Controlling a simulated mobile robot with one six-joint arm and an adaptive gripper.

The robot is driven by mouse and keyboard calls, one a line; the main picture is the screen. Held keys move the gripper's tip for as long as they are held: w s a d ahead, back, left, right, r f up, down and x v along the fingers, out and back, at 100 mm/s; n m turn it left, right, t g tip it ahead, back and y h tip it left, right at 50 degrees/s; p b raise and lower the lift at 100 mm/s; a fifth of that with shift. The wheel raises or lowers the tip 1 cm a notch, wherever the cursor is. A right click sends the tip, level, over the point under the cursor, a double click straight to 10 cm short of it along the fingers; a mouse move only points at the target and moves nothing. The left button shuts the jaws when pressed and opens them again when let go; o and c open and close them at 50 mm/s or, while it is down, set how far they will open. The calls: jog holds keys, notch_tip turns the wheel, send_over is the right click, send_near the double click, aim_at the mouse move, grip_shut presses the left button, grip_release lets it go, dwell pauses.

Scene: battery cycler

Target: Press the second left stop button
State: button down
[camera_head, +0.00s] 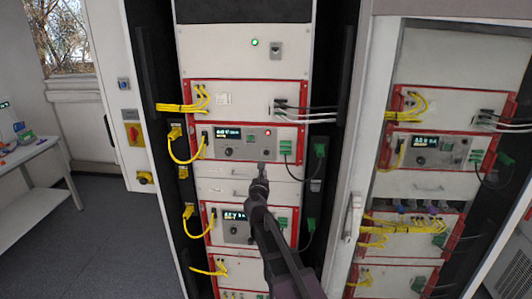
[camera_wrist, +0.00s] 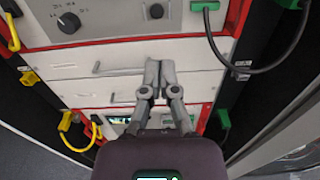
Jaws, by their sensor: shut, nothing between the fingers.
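The left rack holds an upper cycler unit (camera_head: 257,142) with a lit display (camera_head: 228,133), a dark knob (camera_head: 228,152) and a small red light or button (camera_head: 267,132). In the wrist view, its lower panel shows a large dark knob (camera_wrist: 68,22) and a small round button (camera_wrist: 156,11). A lower cycler unit (camera_head: 217,232) has a display (camera_head: 235,215); my arm hides part of its right side. My gripper (camera_head: 262,168) is shut and empty, in front of the pale drawer panels just below the upper unit. In the wrist view, its fingertips (camera_wrist: 158,65) are together below the small button.
Yellow cables (camera_head: 182,150) hang left of the units, and green plugs with black cables (camera_head: 286,147) hang at right. A second rack (camera_head: 425,155) stands at right. A white table (camera_head: 35,180) is at far left. Grey floor (camera_head: 105,235) is clear at left.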

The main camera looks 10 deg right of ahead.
aim_at(267, 152)
jog(key=shift+w+a+r+n, duration=0.1)
jog(key=shift+a+n, duration=0.05)
jog(key=shift+n, duration=0.15)
jog(key=x, duration=1.3)
jog(key=shift+w, duration=0.45)
jog(key=shift+w+d, duration=0.35)
jog(key=shift+w, duration=0.25)
jog(key=shift+w+r, duration=0.15)
jog(key=shift+r, duration=0.05)
